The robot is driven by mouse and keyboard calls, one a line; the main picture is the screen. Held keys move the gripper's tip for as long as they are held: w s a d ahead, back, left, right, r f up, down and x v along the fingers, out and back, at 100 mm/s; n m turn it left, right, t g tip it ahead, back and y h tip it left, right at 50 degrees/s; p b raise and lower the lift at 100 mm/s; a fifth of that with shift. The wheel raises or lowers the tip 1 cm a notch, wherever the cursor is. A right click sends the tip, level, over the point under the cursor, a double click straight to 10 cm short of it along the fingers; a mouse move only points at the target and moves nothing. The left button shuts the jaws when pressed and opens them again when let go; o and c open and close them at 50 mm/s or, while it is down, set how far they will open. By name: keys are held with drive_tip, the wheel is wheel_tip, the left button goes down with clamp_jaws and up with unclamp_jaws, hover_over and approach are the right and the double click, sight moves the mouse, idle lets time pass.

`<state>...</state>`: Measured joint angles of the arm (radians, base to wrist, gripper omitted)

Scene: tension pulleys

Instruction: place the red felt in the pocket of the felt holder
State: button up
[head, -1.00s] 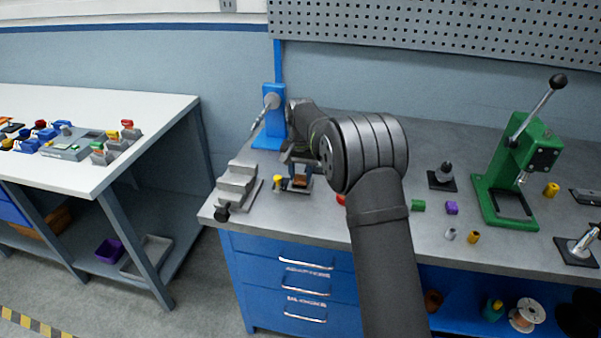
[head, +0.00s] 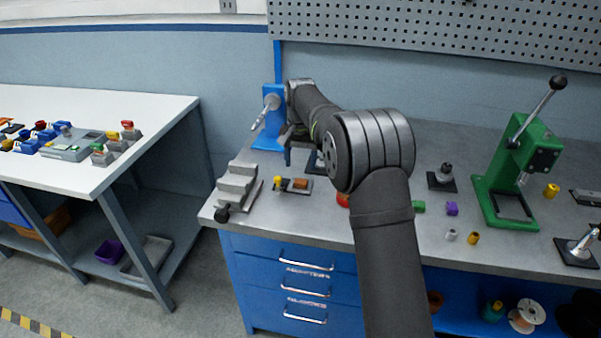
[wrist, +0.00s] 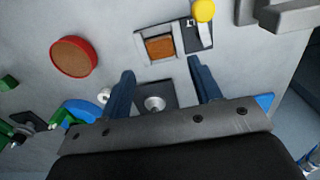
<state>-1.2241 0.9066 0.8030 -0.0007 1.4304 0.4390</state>
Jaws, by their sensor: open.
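The felt holder (wrist: 142,37) is a flat grey plate with a dark-framed square pocket and a yellow knob; it also shows in the head view (head: 287,188). A reddish-brown square piece (wrist: 160,47), which looks like the felt, sits inside the pocket's frame in the wrist view. In the head view my gripper (head: 297,157) is behind the holder.
A dark plate with a silver post (wrist: 154,103) shows between my fingers. A round red dish (wrist: 73,57) with a brown inside lies left of the holder in the wrist view. A grey stepped block (head: 237,183) stands left of the holder, and a blue stand (head: 272,120) behind it.

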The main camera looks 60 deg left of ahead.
sight(301, 181)
wheel_tip(301, 181, up, 7)
drive_tip(key=shift+r, duration=0.15)
idle(0.4)
wheel_tip(301, 181, down, 13)
drive_tip(key=shift+r, duration=0.35)
idle(0.4)
